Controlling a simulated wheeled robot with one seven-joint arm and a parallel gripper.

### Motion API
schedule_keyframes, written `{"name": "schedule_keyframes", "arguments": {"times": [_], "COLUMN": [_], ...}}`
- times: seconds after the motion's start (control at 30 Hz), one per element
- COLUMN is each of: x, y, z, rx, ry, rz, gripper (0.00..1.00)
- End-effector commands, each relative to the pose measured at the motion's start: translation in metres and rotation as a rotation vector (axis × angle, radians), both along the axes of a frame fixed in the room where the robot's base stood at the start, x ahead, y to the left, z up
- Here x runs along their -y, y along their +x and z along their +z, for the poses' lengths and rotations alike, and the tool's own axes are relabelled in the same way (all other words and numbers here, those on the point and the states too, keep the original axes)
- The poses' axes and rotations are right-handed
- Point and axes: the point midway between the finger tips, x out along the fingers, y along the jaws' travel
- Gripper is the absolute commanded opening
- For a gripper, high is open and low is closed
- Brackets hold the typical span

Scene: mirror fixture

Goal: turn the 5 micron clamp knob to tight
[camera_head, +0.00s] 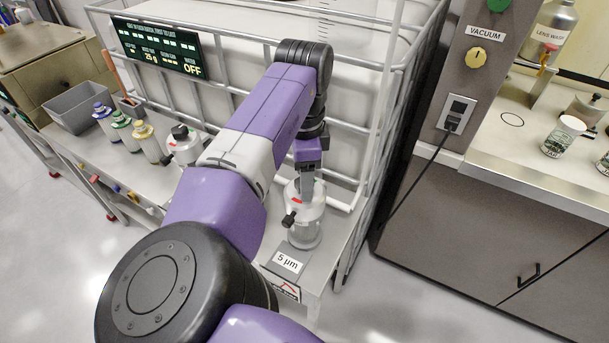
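The 5 micron filter unit (306,233) stands on the bench corner behind a "5 µm" label (287,261). It has a clear bowl, a whitish top and a small red mark. A black clamp knob (289,219) sticks out at its left side, toward the camera. My gripper (306,196) points down over the top of this unit, to the right of and a little above the knob. Its grey fingers overlap the whitish top; whether they touch it, or are open or shut, I cannot tell.
A similar whitish unit (183,147) with a black knob stands left on the bench, near several capped bottles (148,143) and a grey bin (78,106). A wire cage (345,125) stands behind. A dark cabinet (480,220) is at right. My arm crosses the middle.

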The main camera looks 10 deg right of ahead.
Motion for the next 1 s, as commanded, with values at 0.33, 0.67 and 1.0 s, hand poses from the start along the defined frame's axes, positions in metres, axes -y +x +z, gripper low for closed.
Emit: {"name": "schedule_keyframes", "arguments": {"times": [0.33,0.67,1.0], "x": [0.0,0.0,0.0], "y": [0.001,0.001,0.0], "z": [0.023,0.07,0.078], "rx": [0.003,0.001,-0.001], "ry": [0.001,0.0,0.0], "rz": [-0.001,0.0,0.0], "gripper": [0.58,0.58,0.58]}}
